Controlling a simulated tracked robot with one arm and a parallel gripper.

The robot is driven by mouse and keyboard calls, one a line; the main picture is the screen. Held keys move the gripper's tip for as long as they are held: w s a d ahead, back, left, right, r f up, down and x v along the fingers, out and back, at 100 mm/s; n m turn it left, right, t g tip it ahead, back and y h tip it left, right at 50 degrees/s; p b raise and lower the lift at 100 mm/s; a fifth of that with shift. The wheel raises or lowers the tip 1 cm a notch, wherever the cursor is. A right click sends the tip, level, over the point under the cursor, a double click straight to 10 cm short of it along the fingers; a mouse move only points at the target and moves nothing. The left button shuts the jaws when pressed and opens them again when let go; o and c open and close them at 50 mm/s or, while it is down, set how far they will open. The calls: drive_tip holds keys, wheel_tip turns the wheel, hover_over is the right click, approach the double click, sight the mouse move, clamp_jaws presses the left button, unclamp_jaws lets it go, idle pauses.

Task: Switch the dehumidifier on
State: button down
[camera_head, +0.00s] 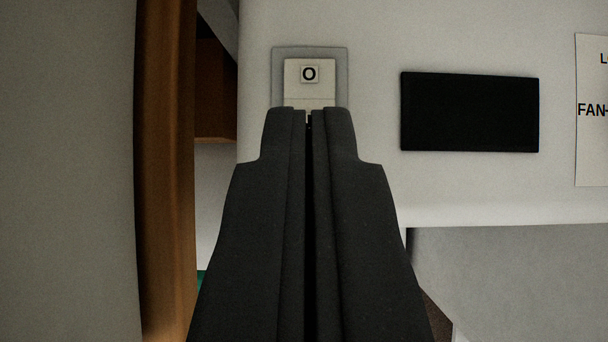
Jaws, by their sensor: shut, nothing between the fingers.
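A pale front panel (460,45), which I take to be the dehumidifier's, fills the upper right of the view. On it is a rocker switch (309,95) in a grey surround, with an "O" mark on its upper part. My gripper (308,112) is shut and empty, with its fingertips in front of the lower part of the switch. The fingers hide that lower part. I cannot tell whether the fingertips touch the switch. A dark rectangular display (469,112) to the right of the switch is blank.
A white label (592,125) with the letters "FAN" is cut off at the right edge. A brown wooden upright (165,170) and a grey surface (65,170) stand close on the left. A grey block face (520,280) lies below the panel at right.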

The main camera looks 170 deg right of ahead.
sight(308, 95)
drive_tip(key=shift+x, duration=1.25)
drive_tip(key=f, duration=0.2)
drive_tip(key=shift+s+d+f, duration=0.1)
drive_tip(key=shift+s+f, duration=0.15)
drive_tip(key=shift+s, duration=0.05)
drive_tip(key=shift+f, duration=0.55)
drive_tip(key=shift+f+b, duration=0.1)
drive_tip(key=shift+b, duration=0.25)
drive_tip(key=shift+s+f, duration=0.15)
drive_tip(key=shift+f, duration=0.05)
drive_tip(key=shift+r, duration=0.2)
